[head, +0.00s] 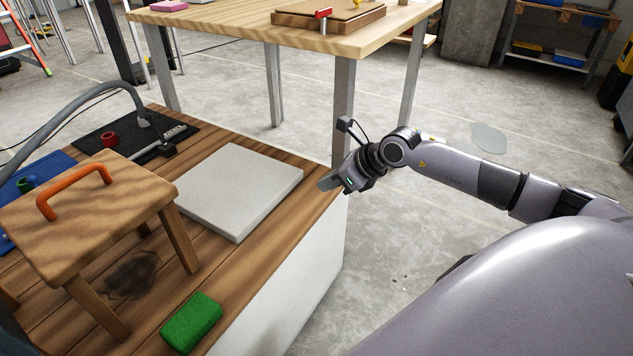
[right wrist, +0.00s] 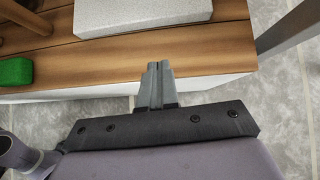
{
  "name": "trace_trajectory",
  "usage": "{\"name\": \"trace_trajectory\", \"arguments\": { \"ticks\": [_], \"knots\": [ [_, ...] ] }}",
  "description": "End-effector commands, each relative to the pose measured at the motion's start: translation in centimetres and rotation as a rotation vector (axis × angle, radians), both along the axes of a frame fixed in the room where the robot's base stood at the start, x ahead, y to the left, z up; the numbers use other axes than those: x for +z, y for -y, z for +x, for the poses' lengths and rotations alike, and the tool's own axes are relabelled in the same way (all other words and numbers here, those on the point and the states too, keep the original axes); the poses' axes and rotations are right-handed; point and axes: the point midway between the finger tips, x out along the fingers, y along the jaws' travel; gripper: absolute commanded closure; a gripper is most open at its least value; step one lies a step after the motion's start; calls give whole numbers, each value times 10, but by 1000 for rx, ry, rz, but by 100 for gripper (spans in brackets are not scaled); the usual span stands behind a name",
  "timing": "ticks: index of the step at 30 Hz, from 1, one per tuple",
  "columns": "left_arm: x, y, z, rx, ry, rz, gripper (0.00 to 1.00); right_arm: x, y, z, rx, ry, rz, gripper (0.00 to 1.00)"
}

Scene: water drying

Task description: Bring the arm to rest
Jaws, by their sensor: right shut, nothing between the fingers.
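My right gripper (head: 326,184) is at the right edge of the wooden workbench (head: 262,245), close to the near right corner of the pale slab. Its fingers are together and hold nothing. In the right wrist view the shut fingers (right wrist: 158,70) point over the bench edge toward the slab (right wrist: 140,14). My right arm reaches in from the right over the floor. My left gripper is not in view.
On the bench are the pale slab (head: 238,190), a small wooden stool (head: 75,215) with an orange handle (head: 72,190), and a green sponge (head: 191,322). A dark stain (head: 132,275) lies beneath the stool. A wooden table (head: 225,30) stands behind. Floor at right is open, with a puddle (head: 489,138).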

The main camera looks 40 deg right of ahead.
Motion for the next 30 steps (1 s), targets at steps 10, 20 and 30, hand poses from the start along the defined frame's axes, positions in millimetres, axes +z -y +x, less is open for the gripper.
{"name": "trace_trajectory", "arguments": {
  "ticks": [10, 20, 30],
  "knots": [
    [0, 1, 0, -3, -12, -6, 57, 7, 3, -7, 1, -1, 1, 100],
    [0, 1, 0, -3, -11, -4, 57, 8, -104, -27, 15, -13, 478, 100],
    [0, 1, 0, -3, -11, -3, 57, 58, -206, -63, -283, -191, 1464, 100]
  ]
}}
